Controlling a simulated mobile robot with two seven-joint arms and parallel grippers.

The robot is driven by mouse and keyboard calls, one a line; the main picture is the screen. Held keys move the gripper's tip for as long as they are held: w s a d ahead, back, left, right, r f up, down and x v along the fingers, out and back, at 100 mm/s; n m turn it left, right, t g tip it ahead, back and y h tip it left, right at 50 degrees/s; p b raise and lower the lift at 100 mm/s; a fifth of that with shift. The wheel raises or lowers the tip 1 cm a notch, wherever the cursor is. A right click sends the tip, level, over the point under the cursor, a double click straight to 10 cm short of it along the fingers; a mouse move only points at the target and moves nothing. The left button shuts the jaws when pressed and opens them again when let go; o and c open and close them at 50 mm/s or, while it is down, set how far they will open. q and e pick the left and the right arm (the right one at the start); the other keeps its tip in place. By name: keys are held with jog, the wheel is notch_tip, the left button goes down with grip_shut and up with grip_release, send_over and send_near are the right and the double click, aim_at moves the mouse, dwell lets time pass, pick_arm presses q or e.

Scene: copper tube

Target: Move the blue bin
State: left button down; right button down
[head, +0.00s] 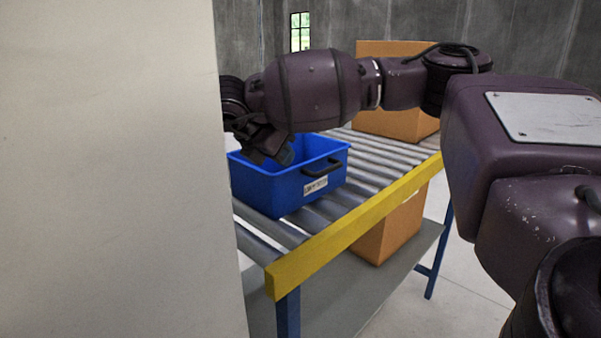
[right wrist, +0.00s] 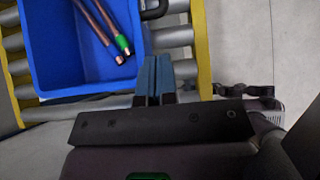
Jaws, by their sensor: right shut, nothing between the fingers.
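The blue bin (head: 285,182) stands on a roller conveyor in the head view, with a black handle (head: 322,168) and a white label on its near side. The right wrist view looks down into the bin (right wrist: 60,70). Two copper tubes (right wrist: 100,28) lie inside, one with a green band near its end. My left gripper is not in view.
The roller conveyor (head: 385,160) has a yellow side rail (head: 350,222). A cardboard box (head: 400,125) stands on it behind the bin, and another box (head: 390,232) sits on the shelf below. A large pale panel (head: 110,170) fills the left of the head view.

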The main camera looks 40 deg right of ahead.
aim_at(297, 172)
jog(key=x, duration=0.8)
dwell(0.4)
jog(key=shift+w+f, duration=0.1)
jog(key=shift+w, duration=0.05)
